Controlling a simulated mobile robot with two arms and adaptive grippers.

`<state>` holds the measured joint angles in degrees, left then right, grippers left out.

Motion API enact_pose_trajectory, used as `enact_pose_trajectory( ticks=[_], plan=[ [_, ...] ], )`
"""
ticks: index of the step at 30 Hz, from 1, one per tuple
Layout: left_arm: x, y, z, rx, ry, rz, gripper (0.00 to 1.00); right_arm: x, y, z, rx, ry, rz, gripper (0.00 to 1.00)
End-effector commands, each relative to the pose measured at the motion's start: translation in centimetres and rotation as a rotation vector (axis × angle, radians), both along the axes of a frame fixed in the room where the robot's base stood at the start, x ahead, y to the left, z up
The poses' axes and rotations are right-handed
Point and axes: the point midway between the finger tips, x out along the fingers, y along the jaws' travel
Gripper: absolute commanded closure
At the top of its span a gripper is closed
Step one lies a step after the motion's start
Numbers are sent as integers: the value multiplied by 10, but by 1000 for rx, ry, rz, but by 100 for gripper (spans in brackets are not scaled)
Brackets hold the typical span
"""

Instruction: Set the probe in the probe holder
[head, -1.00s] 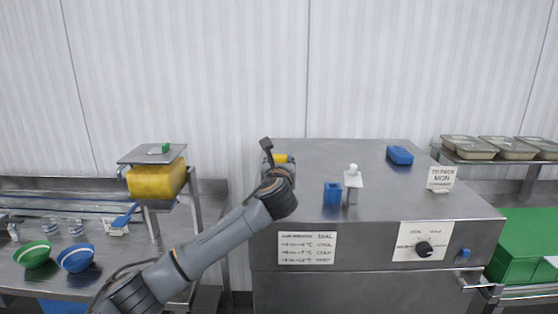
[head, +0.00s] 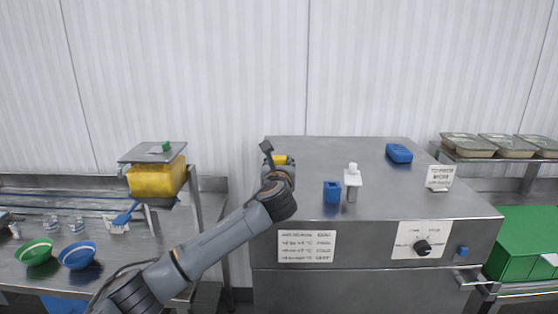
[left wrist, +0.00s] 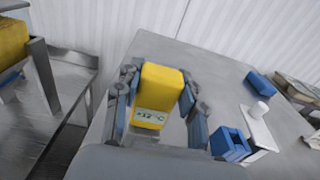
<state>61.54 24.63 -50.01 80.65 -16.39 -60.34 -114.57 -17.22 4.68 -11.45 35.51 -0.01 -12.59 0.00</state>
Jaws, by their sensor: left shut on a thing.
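My left gripper (left wrist: 157,98) is shut on the yellow probe (left wrist: 160,90), with one finger on each side of its body. The probe's small display faces the left wrist camera and seems to read about +12 °C. In the head view my left gripper (head: 270,160) is over the back left of the steel cabinet top, with a bit of yellow showing behind the wrist. The blue probe holder (head: 332,192), an open-topped block, stands near the cabinet's front edge, right of the gripper. It also shows in the left wrist view (left wrist: 230,145), apart from the probe. The probe's lower end is hidden.
A white-capped bottle on a white stand (head: 353,176) is close to the holder's right. A blue block (head: 399,153) and a sign (head: 439,177) are farther right on the cabinet. The cabinet's back middle is clear.

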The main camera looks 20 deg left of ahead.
Motion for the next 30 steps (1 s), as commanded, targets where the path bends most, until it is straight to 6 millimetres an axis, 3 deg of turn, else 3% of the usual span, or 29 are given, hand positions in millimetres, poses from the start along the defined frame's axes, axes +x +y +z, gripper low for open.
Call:
enact_pose_trajectory(
  ticks=[30],
  plan=[
    [0,0,-5,1,1,1,93,0,0,7,0,-1,-1,38]
  ],
)
